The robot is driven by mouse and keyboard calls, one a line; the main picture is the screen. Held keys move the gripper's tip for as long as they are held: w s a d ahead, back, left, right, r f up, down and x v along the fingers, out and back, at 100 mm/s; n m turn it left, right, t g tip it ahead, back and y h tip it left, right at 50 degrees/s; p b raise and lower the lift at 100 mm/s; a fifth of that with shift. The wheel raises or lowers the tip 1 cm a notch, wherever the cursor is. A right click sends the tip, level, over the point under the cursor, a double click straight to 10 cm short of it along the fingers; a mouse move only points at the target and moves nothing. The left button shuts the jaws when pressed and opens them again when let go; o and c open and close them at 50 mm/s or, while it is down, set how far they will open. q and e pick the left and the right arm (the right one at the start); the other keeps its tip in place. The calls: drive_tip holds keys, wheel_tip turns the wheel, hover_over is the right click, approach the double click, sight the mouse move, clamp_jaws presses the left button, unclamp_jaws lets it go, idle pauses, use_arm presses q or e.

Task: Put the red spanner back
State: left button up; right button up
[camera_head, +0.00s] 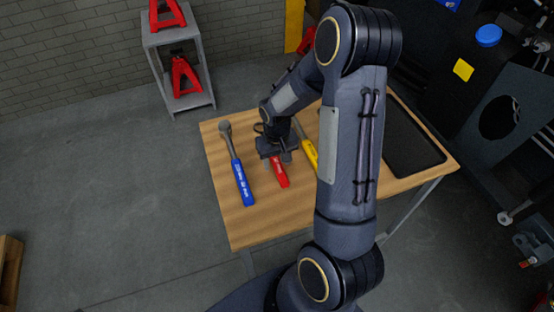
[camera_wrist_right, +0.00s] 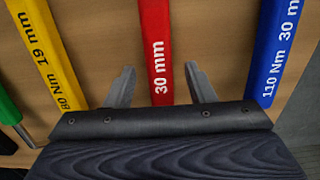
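The red spanner (camera_head: 279,173) lies on the wooden table, its far part hidden under my right gripper (camera_head: 277,150) in the head view. In the right wrist view its red handle, marked 30 mm (camera_wrist_right: 155,50), runs between the two fingers of my right gripper (camera_wrist_right: 161,85). The fingers are open, one on each side of the handle, with a visible gap on both sides. Whether the fingertips are level with the handle or above it is hard to tell. My left gripper is not in view.
A blue-handled wrench (camera_head: 242,181) lies left of the red spanner, and a yellow-handled one (camera_head: 310,154) lies right. A green handle (camera_wrist_right: 8,110) shows at the wrist view's left edge. A black tray (camera_head: 425,159) is on the table's right. A grey shelf (camera_head: 163,68) holds red stands.

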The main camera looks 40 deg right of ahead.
drive_tip(key=shift+r, duration=0.1)
wheel_tip(320, 180, up, 8)
drive_tip(key=shift+f, duration=0.2)
idle(0.6)
drive_tip(key=s+a+r+n+t+y, duration=0.1)
drive_tip(key=s+a+r+t, duration=0.1)
drive_tip(key=s+a+r, duration=0.4)
drive_tip(key=s+a+r+t+y, duration=0.2)
drive_tip(key=s+a+r, duration=0.4)
drive_tip(key=s, duration=0.4)
drive_tip(key=shift+s+a+r+n+t+y, duration=0.25)
drive_tip(key=shift+a+n+t, duration=0.2)
drive_tip(key=shift+t, duration=0.25)
drive_tip(key=shift+s+a+f, duration=0.1)
drive_tip(key=shift+s+a, duration=0.15)
drive_tip(key=shift+a, duration=0.05)
